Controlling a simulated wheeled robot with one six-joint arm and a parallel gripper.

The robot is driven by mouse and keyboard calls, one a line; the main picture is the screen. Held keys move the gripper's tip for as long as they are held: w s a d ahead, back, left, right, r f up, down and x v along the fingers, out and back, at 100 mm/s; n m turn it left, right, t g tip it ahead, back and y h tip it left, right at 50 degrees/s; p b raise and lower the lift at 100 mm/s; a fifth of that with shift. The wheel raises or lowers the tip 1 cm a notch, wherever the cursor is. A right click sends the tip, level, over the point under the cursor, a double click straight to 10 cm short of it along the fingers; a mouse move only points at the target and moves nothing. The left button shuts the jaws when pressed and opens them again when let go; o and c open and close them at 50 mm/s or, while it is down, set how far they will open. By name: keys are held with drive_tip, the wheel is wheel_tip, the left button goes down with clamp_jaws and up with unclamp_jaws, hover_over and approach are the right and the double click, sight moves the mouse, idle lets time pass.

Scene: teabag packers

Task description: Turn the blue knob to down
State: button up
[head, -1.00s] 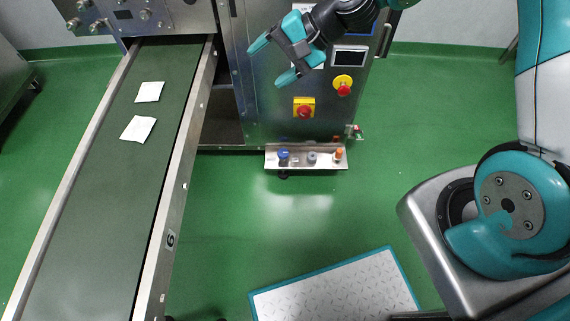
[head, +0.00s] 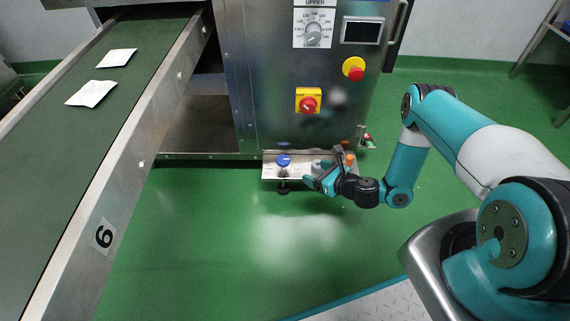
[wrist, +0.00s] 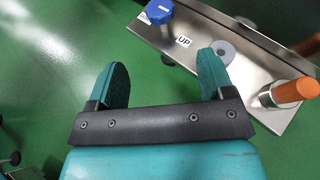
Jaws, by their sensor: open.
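The blue knob (head: 283,160) sits at the left end of a small metal shelf (head: 269,172) low on the machine's front. In the wrist view the blue knob (wrist: 159,11) is at the top, beyond the fingertips, with a label reading "UP" (wrist: 183,42) beside it on the metal plate. My gripper (head: 322,172) is at the shelf's front, to the right of the blue knob and apart from it. In the wrist view my gripper (wrist: 163,75) is open, with nothing between its two teal fingers.
An orange-handled control (wrist: 293,90) and a grey round one (wrist: 222,52) share the shelf; the orange one also shows in the head view (head: 349,158). Red buttons (head: 308,104) are on the panel above. A conveyor (head: 60,150) with white packets runs at left. Green floor lies free in front.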

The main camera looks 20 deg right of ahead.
sight(285, 160)
drive_tip(key=b+x, duration=0.6)
drive_tip(key=x, duration=0.8)
drive_tip(key=shift+a+b, duration=0.1)
drive_tip(key=shift+b, duration=0.25)
drive_tip(key=shift+w+a+f, duration=0.2)
drive_tip(key=shift+w+a, duration=0.1)
drive_tip(key=shift+w, duration=0.3)
drive_tip(key=shift+c, duration=0.4)
drive_tip(key=c, duration=0.8)
drive_tip(key=shift+c, duration=0.2)
drive_tip(key=shift+d+y+b, duration=0.1)
drive_tip(key=shift+y+b, duration=0.2)
drive_tip(key=shift+b, duration=0.1)
